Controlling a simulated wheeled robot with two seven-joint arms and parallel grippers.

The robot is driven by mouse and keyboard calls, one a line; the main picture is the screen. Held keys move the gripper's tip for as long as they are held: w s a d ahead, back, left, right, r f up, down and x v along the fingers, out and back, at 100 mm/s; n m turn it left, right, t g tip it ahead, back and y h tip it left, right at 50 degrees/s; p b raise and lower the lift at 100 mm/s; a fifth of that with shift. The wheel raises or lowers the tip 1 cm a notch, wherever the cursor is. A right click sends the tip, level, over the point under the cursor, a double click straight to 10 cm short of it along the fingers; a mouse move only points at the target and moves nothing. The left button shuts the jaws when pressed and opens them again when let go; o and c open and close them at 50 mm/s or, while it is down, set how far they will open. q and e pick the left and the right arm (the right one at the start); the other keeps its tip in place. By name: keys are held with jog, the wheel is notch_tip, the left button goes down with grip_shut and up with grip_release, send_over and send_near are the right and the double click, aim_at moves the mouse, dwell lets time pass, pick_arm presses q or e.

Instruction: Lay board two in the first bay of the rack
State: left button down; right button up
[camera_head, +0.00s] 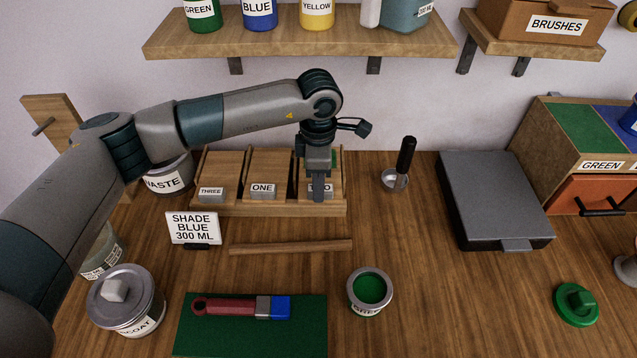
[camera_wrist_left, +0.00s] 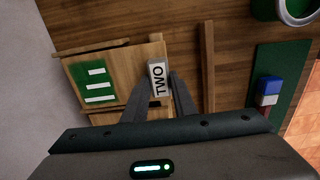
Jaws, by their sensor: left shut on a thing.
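The wooden rack (camera_head: 270,210) stands at the back of the bench with three boards side by side. Board three (camera_head: 222,170) is in the left bay and board one (camera_head: 270,172) in the middle bay. Board two, at the right bay, is mostly hidden by my left gripper (camera_head: 318,192) in the head view. My left gripper is shut on board two at its grey label block (camera_wrist_left: 158,78), whose TWO label shows between the fingers in the wrist view. A green patch with white bars (camera_wrist_left: 95,83) shows there too. I cannot tell whether board two is lifted.
A brush (camera_head: 240,307) lies on a green mat (camera_head: 250,340), beside an open green tin (camera_head: 369,290).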

pick_arm(q)
jog(key=shift+f+b, duration=0.4)
pick_arm(e)
jog(key=shift+w+f, duration=0.1)
jog(key=shift+f, duration=0.25)
